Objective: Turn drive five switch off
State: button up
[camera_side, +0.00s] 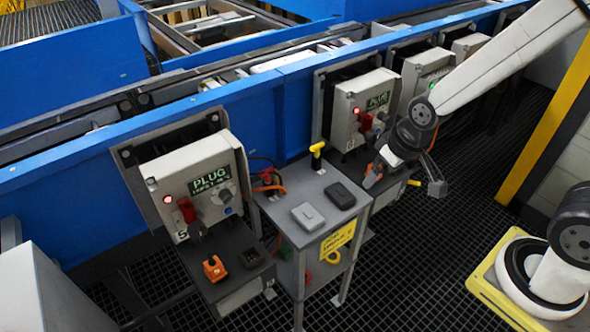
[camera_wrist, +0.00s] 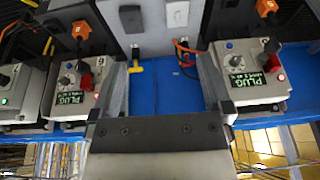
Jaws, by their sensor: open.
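The drive box marked 5 (camera_side: 160,176) is at the left in the side view, with a lit PLUG display (camera_side: 212,180). Its face has a red switch handle (camera_side: 187,210), a round knob (camera_side: 221,197) and a lit red lamp (camera_side: 168,199). In the wrist view the same box seems to be the upside-down one at right (camera_wrist: 232,92), with its red handle (camera_wrist: 270,62). My gripper (camera_side: 405,182) is right of the grey stand, well away from box 5. In the wrist view my gripper (camera_wrist: 163,85) is open, with nothing between its fingers.
Another drive box (camera_side: 345,110) with a red handle stands mid-right, near my gripper. A grey stand (camera_side: 270,205) between the boxes holds a yellow T-handle (camera_side: 317,150) and two small blocks. An orange plug (camera_side: 214,268) sits below box 5. The blue conveyor rail (camera_side: 262,125) runs behind.

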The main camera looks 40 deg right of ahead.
jog(key=w+a+f+t, duration=0.2)
jog(key=w+a, duration=0.5)
jog(key=w, duration=0.2)
jog(key=t+y, duration=0.2)
jog(key=t, duration=0.3)
send_near(199, 231)
jog(key=w+d, duration=0.4)
jog(key=d, duration=0.3)
jog(key=s+a+f+m+t, duration=0.1)
jog(key=s+a+f+t, duration=0.1)
jog(key=a+f, duration=0.3)
jog(key=shift+a+t, duration=0.5)
jog(key=shift+a, duration=0.7)
jog(key=shift+w+f, duration=0.1)
jog(key=shift+w, duration=0.1)
jog(key=shift+x, duration=3.75)
